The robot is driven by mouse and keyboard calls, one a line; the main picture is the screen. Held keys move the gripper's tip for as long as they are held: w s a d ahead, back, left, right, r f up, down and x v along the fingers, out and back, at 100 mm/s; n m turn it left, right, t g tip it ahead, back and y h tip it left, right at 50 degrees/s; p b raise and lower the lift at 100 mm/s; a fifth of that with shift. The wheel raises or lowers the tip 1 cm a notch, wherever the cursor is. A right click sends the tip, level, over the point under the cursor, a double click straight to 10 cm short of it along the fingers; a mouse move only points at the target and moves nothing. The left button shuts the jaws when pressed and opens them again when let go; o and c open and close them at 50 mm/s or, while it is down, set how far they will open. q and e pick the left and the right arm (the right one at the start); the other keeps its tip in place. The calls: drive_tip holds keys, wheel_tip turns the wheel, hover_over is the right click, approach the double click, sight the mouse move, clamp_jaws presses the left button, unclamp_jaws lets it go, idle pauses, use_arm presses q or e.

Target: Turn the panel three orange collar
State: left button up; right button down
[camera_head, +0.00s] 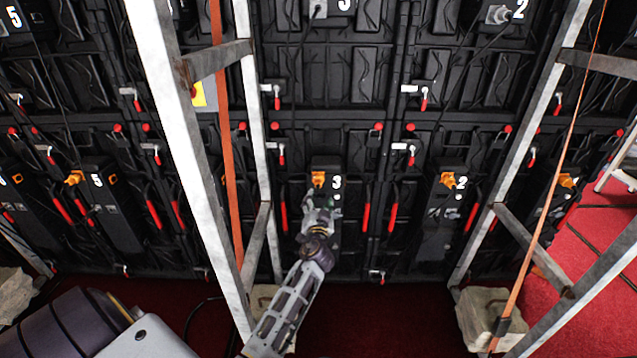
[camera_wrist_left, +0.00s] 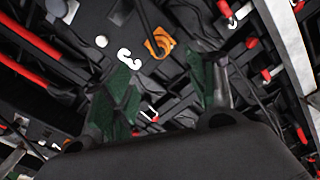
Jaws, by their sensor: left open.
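The orange collar (camera_head: 318,179) sits on the black panel marked 3 (camera_head: 337,183), in the lower middle of the head view. In the left wrist view the orange collar (camera_wrist_left: 158,43) shows near the top, beside the white number 3, with a dark cable at it. My left gripper (camera_head: 322,205) is just below the collar in the head view. Its two green-padded fingers (camera_wrist_left: 168,88) are apart and empty in the wrist view. The collar lies beyond the fingertips, not between the pads. My right gripper does not show.
Similar orange collars sit on panel 2 (camera_head: 447,180) and panel 5 (camera_head: 74,178). Metal frame posts (camera_head: 190,150) stand before the wall on both sides, with orange straps (camera_head: 222,130). Red-handled latches (camera_head: 284,217) flank panel three. Red carpet (camera_head: 370,315) covers the floor.

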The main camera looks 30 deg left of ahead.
sight(318, 187)
use_arm(q)
drive_tip(key=shift+x, duration=3.1)
drive_tip(key=shift+w+a, duration=0.45)
drive_tip(key=shift+w, duration=0.15)
drive_tip(key=shift+x, duration=2.05)
drive_tip(key=shift+w+a, duration=0.25)
drive_tip(key=shift+w, duration=0.15)
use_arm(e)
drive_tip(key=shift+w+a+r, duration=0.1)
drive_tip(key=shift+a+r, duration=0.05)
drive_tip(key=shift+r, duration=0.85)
use_arm(q)
drive_tip(key=shift+c, duration=0.4)
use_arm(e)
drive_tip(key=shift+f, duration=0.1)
use_arm(q)
drive_tip(key=c, duration=1)
